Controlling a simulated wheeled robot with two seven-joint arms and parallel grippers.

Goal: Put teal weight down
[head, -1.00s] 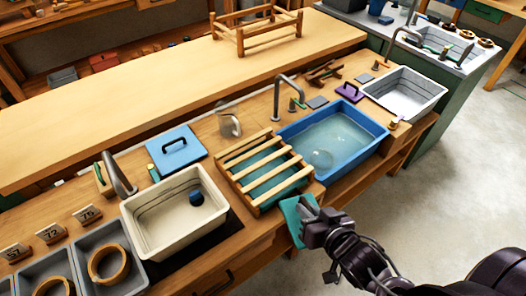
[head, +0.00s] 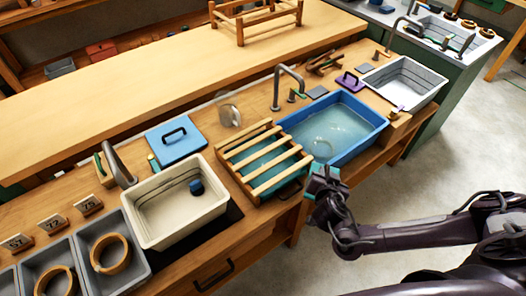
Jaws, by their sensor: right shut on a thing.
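My right gripper (head: 323,182) comes in from the lower right and is shut on the teal weight (head: 322,169). Only a small teal part of the weight shows, because the gripper hides most of it. The gripper and weight are in front of the blue basin (head: 371,138), near its front left corner and just right of the slatted wooden rack (head: 262,161). I cannot tell whether the weight touches the basin or the counter. My left gripper is not in view.
A cream basin (head: 150,233) with a small dark blue piece (head: 197,187) stands left of the rack. A blue lid (head: 176,146) lies behind it. A white basin (head: 404,80) is at the right. Taps rise behind the basins. The long table (head: 180,80) behind is largely clear.

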